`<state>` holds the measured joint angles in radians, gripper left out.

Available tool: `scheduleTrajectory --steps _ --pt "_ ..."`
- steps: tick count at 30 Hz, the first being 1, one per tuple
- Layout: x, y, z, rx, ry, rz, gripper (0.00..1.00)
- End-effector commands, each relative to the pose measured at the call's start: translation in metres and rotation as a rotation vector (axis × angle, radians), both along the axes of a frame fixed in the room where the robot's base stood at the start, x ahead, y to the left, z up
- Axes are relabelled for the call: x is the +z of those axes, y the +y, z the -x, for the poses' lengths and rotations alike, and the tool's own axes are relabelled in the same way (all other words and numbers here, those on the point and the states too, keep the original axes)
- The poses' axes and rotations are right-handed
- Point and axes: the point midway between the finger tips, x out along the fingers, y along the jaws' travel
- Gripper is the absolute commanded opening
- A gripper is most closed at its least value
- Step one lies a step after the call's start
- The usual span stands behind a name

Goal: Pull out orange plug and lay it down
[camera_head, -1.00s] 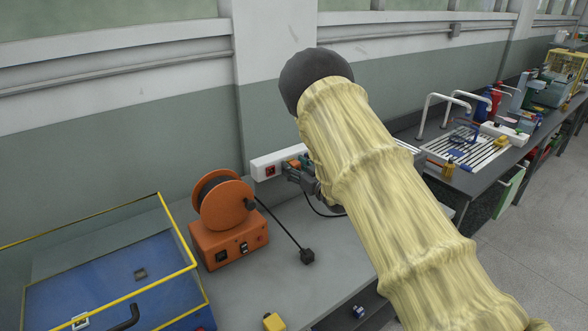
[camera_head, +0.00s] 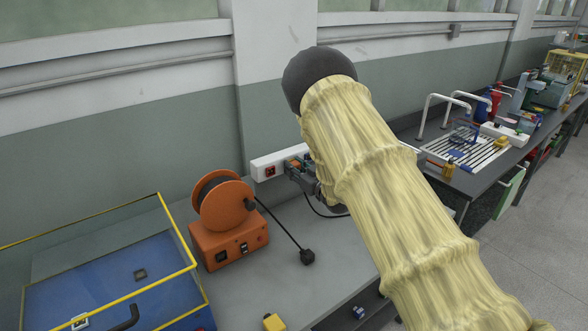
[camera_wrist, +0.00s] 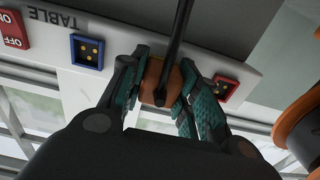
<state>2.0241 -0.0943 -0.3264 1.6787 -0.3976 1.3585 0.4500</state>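In the head view my gripper (camera_head: 297,171) is at the wall strip (camera_head: 280,157), largely hidden by my arm. A bit of orange (camera_head: 293,163) shows by the fingers. I cannot tell whether the plug is fully seated.
A blue socket (camera_wrist: 87,52) and a red socket (camera_wrist: 224,87) flank the plug. An orange cable reel (camera_head: 222,205) stands on the grey bench (camera_head: 250,285), its black plug (camera_head: 307,256) lying to the right. A blue yellow-edged case (camera_head: 110,270) is at left.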

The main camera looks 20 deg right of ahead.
Motion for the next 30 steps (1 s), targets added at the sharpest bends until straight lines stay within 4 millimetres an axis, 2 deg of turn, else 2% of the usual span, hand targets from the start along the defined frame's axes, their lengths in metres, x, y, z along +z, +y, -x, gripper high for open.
scheduleTrajectory --steps 1,2,3,30 --pt "0.000 0.000 0.000 0.000 0.000 0.000 0.06" --pt "0.000 0.000 0.000 0.000 0.000 0.000 0.01" --pt "0.000 0.000 0.000 0.000 0.000 0.000 0.00" --pt "0.001 -0.008 0.022 0.000 -0.001 0.000 0.00"
